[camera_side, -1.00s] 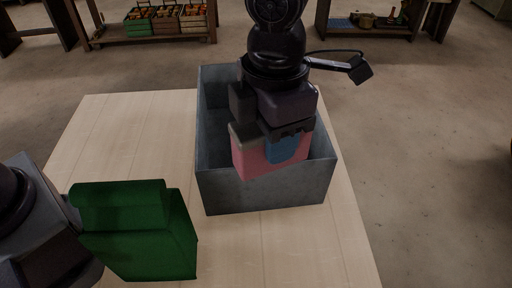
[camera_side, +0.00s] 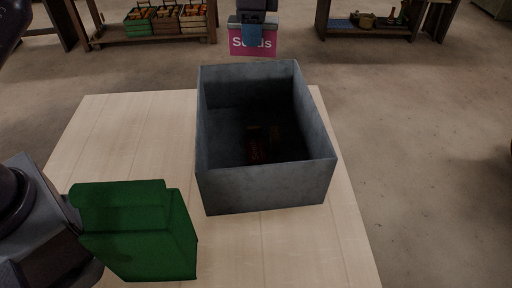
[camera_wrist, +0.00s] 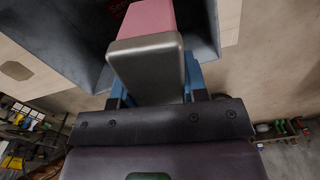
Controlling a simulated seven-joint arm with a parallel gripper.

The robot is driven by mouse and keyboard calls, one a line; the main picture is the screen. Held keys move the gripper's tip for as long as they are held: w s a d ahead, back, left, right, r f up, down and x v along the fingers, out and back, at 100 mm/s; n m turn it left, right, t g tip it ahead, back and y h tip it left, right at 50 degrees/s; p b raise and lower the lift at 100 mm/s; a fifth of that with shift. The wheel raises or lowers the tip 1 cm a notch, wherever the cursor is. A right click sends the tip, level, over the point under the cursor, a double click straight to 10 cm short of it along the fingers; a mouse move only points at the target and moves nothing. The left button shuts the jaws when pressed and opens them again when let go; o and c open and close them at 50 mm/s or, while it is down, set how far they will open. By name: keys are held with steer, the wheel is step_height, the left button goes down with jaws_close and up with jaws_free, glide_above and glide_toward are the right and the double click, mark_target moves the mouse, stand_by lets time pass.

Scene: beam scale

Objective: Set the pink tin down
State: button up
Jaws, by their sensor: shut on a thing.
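The pink tin (camera_side: 252,46) has "Seeds" lettering and shows upright at the top of the side view, above the far rim of the grey crate (camera_side: 262,187) in the picture. My gripper (camera_side: 252,30) is shut on it with blue fingers and holds it up in the air. In the wrist view the tin (camera_wrist: 148,50) shows its grey lid towards the camera, between the blue fingers of my gripper (camera_wrist: 155,85). The crate's wall (camera_wrist: 60,40) lies beyond it there. The tin's far end is partly hidden in the wrist view.
The open crate stands on a pale wooden table (camera_side: 130,140), with a dim reddish-brown thing (camera_side: 258,145) inside. A green box (camera_side: 150,240) is at the front left. The table left of the crate is clear. Shelves with small crates (camera_side: 165,22) stand behind.

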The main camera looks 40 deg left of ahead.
steer(key=shift+w+a+f+n, duration=0.2)
steer(key=shift+a+f+n, duration=0.05)
steer(key=shift+a+n, duration=0.25)
steer(key=shift+w+a+f+n, duration=0.2)
steer(key=shift+a+n, duration=0.15)
steer(key=shift+n, duration=0.15)
step_height(320, 180, down, 16)
steer(key=shift+r, duration=0.2)
steer(key=shift+f, duration=2.15)
steer(key=shift+f, duration=0.15)
steer(key=o, duration=1)
step_height(320, 180, up, 12)
steer(key=shift+r, duration=0.25)
